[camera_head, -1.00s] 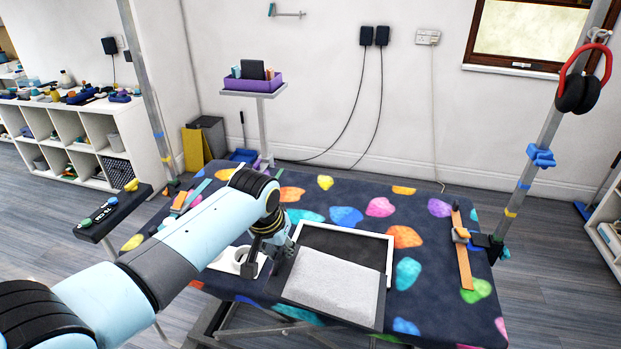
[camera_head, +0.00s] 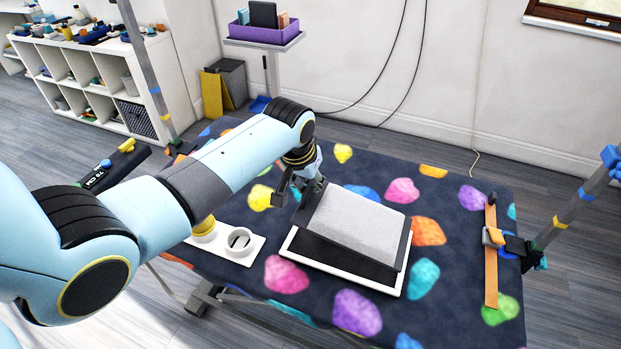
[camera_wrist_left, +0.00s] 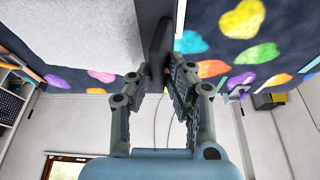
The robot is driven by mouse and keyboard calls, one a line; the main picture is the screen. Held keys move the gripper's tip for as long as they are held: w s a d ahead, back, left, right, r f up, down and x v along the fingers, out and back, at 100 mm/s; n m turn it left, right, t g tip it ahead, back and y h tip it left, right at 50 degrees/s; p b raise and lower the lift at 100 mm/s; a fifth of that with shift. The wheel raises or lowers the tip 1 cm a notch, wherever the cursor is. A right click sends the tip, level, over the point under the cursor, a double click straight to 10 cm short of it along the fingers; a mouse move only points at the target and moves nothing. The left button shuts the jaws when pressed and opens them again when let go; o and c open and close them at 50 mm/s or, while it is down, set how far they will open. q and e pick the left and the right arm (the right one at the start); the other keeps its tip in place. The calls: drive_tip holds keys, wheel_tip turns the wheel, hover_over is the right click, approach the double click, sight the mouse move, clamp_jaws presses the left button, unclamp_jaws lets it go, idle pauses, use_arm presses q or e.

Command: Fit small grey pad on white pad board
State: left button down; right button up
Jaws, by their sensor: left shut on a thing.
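The small grey pad (camera_head: 360,222) has a light grey top and dark side edges. My left gripper (camera_head: 306,188) is shut on its left edge. In the left wrist view, the fingers (camera_wrist_left: 160,78) pinch a dark edge strip beside the pale pad face (camera_wrist_left: 75,25). The white pad board (camera_head: 392,290) lies on the table, with a white rim and a dark inside. The pad covers its far part, and a dark strip shows along the near side. I cannot tell whether pad and board touch. My right gripper is out of view.
The dark table cover (camera_head: 450,250) has bright coloured patches. A white holder with round cups (camera_head: 240,240) stands left of the board. An orange strip (camera_head: 491,260) and a clamped post (camera_head: 560,220) are at the right. The table is clear just right of the board.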

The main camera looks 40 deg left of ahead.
sight(310, 198)
use_arm(q)
drive_tip(key=shift+w, duration=0.1)
drive_tip(key=shift+f, duration=0.55)
drive_tip(key=shift+f+b, duration=0.3)
drive_tip(key=shift+f, duration=0.1)
drive_tip(key=shift+f+b, duration=0.45)
drive_tip(key=shift+f, duration=0.25)
drive_tip(key=shift+f+b, duration=0.4)
drive_tip(key=shift+f, duration=0.25)
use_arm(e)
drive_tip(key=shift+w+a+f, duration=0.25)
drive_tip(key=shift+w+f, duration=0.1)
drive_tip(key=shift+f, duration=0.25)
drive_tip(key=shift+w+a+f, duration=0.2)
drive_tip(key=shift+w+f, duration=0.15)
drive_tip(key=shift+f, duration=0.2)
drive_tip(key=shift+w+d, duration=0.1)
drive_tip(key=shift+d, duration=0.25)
